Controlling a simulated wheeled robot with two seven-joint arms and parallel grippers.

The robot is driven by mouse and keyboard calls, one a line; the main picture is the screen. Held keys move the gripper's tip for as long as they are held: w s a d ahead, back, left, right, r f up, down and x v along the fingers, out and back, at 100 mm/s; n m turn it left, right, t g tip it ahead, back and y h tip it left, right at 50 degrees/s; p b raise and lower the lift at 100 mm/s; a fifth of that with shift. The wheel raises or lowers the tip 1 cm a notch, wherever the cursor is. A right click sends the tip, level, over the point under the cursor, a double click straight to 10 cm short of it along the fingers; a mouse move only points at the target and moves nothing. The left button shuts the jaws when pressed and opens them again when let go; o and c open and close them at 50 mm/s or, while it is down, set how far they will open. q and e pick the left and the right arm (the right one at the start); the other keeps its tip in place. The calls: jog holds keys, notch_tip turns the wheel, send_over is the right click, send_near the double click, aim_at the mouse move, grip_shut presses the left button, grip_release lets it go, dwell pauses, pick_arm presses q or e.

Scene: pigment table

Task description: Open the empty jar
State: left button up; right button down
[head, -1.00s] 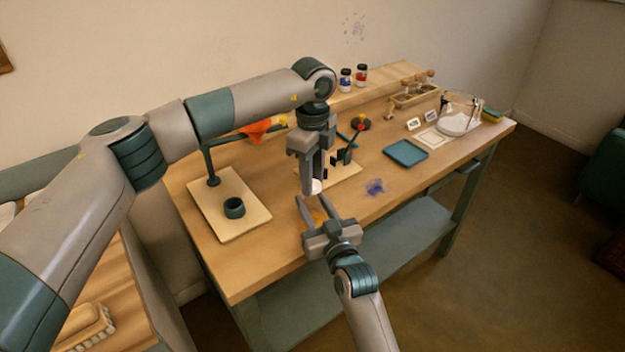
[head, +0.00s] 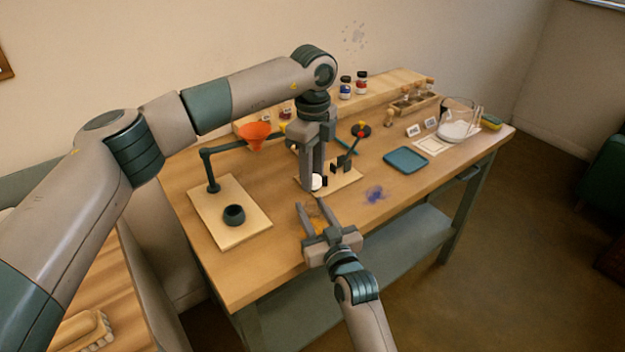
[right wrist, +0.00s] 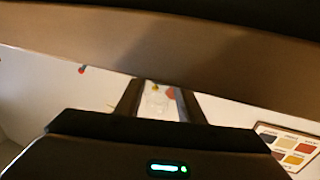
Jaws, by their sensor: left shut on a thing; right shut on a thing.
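My left gripper (head: 314,187) points down over the front middle of the bench, its jaws shut on a small white lid (head: 317,182) at the fingertips. My right gripper (head: 312,204) reaches up from below, just under the left one, and is shut on the jar. The jar is clear and hard to make out in the head view; in the right wrist view the clear jar (right wrist: 157,99) shows faintly between the fingers. A small gap seems to lie between the lid and the right fingertips. The jar's rim and contents cannot be made out.
Blue (head: 346,87) and red (head: 361,84) jars stand on the back shelf. A blue tray (head: 405,160) and a glass container (head: 456,122) are at right.

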pick_arm(q)
jog(key=shift+r, duration=0.45)
pick_arm(e)
jog(key=c, duration=1.1)
grip_release()
jog(key=shift+s, duration=0.1)
pick_arm(q)
jog(key=shift+f+b, duration=0.8)
jog(key=shift+f, duration=0.05)
pick_arm(e)
jog(key=v, duration=1.1)
jog(key=shift+s+d, duration=0.2)
jog(key=shift+s, duration=0.15)
